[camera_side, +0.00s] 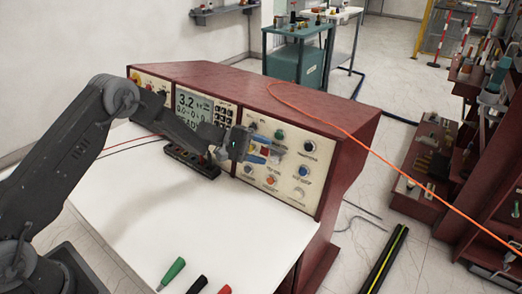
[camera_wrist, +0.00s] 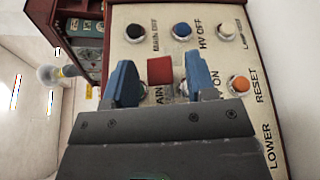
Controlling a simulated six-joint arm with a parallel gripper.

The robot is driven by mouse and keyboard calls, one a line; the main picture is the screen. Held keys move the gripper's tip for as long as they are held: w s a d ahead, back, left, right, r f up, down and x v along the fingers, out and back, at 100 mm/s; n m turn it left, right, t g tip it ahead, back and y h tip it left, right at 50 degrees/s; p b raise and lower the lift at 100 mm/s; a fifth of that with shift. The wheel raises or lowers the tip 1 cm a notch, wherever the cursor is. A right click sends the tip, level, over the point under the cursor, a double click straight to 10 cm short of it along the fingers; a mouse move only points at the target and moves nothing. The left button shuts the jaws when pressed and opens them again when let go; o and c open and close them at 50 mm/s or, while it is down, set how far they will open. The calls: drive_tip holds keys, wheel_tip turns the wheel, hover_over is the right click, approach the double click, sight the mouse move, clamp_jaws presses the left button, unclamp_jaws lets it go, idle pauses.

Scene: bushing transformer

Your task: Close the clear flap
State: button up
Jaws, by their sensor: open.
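My gripper (camera_wrist: 159,62) is open, with its two blue fingers apart and pointing at the control panel. A red square button or cover (camera_wrist: 160,70) shows between the fingers, beside lettering that is partly hidden. In the side view my gripper (camera_side: 260,154) is close to the right part of the console's front panel (camera_side: 310,130). I cannot make out the clear flap for certain in either view. The fingers hide part of the panel, and I cannot tell whether they touch anything.
A black button (camera_wrist: 134,32), a blue button (camera_wrist: 181,30) and an orange button (camera_wrist: 238,84) surround the fingers. The dark red console (camera_side: 345,105) stands behind a white worktop (camera_side: 190,225). A dark terminal strip (camera_side: 190,160) lies left of my gripper. Screwdriver-like handles (camera_side: 172,272) lie near the front.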

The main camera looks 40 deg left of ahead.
drive_tip(key=c, duration=0.9)
drive_tip(key=shift+s+f+m, duration=0.1)
drive_tip(key=shift+f+m, duration=0.05)
drive_tip(key=shift+m, duration=0.15)
drive_tip(key=shift+s+f+m+t+h, duration=0.25)
drive_tip(key=shift+f+m+t+h, duration=0.35)
drive_tip(key=shift+m, duration=0.5)
drive_tip(key=shift+w+f+m+g+h, duration=0.2)
drive_tip(key=shift+f+m+h, duration=0.65)
drive_tip(key=shift+m, duration=1.05)
drive_tip(key=shift+w+f+m+g+h, duration=0.15)
drive_tip(key=shift+f+m+h, duration=0.65)
drive_tip(key=shift+m, duration=1.1)
drive_tip(key=shift+w+f+m+g+h, duration=0.1)
drive_tip(key=shift+w+f+m+h, duration=0.25)
drive_tip(key=shift+f+m, duration=1.2)
drive_tip(key=shift+r+m, duration=0.4)
drive_tip(key=shift+m, duration=0.05)
